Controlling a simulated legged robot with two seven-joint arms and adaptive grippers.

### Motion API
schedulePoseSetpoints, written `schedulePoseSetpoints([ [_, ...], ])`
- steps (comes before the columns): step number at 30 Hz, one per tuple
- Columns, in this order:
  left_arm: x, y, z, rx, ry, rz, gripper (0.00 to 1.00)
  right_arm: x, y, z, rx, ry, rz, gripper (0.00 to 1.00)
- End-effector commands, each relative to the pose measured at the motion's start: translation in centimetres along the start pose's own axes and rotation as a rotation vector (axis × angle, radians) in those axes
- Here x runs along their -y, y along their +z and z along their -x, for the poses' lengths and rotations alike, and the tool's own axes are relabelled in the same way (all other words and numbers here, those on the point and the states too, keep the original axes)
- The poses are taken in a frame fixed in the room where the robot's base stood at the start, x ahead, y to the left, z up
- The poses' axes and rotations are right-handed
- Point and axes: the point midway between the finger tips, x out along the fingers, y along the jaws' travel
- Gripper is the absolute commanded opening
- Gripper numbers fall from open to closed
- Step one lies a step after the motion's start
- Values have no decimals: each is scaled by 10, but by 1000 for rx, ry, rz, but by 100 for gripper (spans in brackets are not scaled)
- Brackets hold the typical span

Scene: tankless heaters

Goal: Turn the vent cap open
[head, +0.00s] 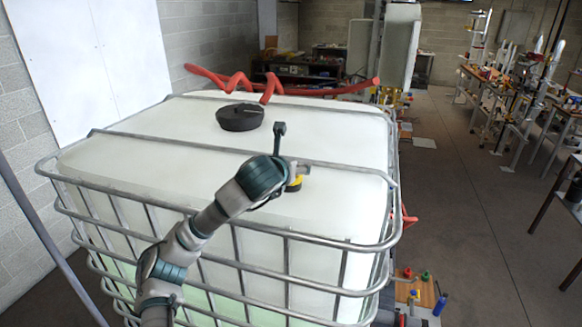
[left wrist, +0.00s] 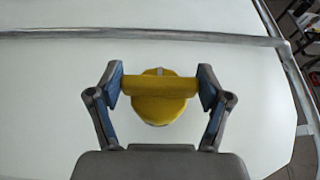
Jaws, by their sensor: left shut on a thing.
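The yellow vent cap (left wrist: 160,108) sits on the white tank top, with a raised bar across it and a small pale mark at its far edge. In the left wrist view my left gripper (left wrist: 161,85) has its two blue-padded fingers at the two ends of the bar, shut on it. In the head view the cap (head: 294,185) is mostly hidden behind my left gripper (head: 299,174), near the tank's front right. My right gripper is in neither view.
A metal cage (head: 358,246) surrounds the white tank (head: 170,155), with bars crossing its top. Workbenches stand at the right beyond open floor (head: 465,200).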

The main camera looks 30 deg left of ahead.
Motion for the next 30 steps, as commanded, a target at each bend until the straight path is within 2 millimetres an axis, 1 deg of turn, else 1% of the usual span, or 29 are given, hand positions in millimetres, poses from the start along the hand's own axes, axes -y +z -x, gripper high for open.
schedulePoseSetpoints([
  [1,-2,6,3,16,4,7,43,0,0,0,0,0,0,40],
  [21,-2,6,1,14,15,11,43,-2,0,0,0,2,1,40],
  [22,-2,5,1,14,15,11,80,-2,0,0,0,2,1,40],
  [23,-2,5,1,14,15,10,87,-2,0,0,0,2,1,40],
  [24,-1,5,1,13,14,10,97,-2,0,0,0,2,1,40],
  [25,-1,5,1,12,14,10,100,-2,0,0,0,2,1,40],
  [30,0,3,0,7,14,7,100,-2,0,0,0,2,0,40],
])
